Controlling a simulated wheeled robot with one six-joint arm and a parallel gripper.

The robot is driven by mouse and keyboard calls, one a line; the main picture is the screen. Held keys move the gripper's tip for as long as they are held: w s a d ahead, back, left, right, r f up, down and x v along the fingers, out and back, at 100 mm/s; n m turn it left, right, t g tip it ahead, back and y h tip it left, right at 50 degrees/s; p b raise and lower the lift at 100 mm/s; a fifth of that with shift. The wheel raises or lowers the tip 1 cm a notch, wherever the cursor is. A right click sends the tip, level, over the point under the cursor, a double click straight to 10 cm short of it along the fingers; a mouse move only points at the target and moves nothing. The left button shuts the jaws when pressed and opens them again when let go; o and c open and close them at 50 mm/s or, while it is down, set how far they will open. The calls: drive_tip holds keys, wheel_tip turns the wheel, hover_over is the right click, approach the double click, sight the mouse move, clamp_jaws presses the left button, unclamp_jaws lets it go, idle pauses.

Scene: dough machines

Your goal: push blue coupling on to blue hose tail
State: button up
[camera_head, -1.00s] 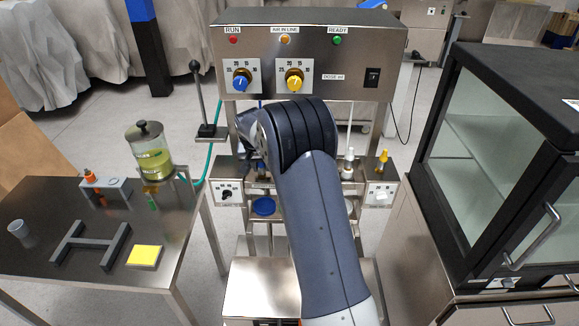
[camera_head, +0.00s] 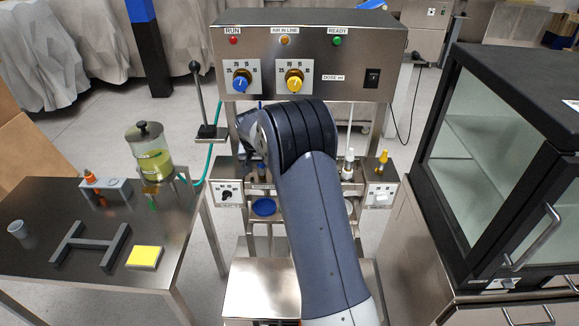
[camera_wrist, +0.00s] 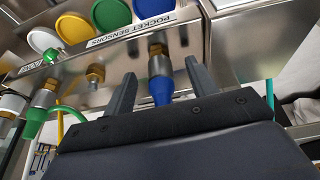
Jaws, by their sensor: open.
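In the wrist view the blue coupling (camera_wrist: 160,82), a silver body with a blue end, sits directly below a brass hose fitting (camera_wrist: 156,50) on the metal panel. It looks in line with the fitting and appears to meet it; how far it is on cannot be told. My gripper (camera_wrist: 161,71) is open, with one finger on each side of the coupling. A gap shows beside each finger. In the head view my arm hides the coupling and most of my gripper.
A green coupling (camera_wrist: 46,92) with a green hose hangs at left in the wrist view, next to a bare brass fitting (camera_wrist: 95,76). Coloured discs (camera_wrist: 78,28) line the panel above. A side table (camera_head: 100,270) stands left and a glass-fronted cabinet (camera_head: 480,150) right.

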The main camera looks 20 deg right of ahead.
drive_tip(key=shift+s+r, duration=0.1)
drive_tip(key=shift+r, duration=0.25)
drive_tip(key=shift+p+v, duration=0.95)
drive_tip(key=shift+v, duration=0.95)
drive_tip(key=b+v, duration=0.1)
drive_tip(key=v, duration=0.9)
drive_tip(key=shift+a+r, duration=0.2)
drive_tip(key=shift+r, duration=0.15)
drive_tip(key=shift+s, duration=0.1)
drive_tip(key=p+x, duration=0.1)
drive_tip(key=x, duration=1)
drive_tip(key=shift+d+f, duration=0.1)
drive_tip(key=shift+f, duration=0.25)
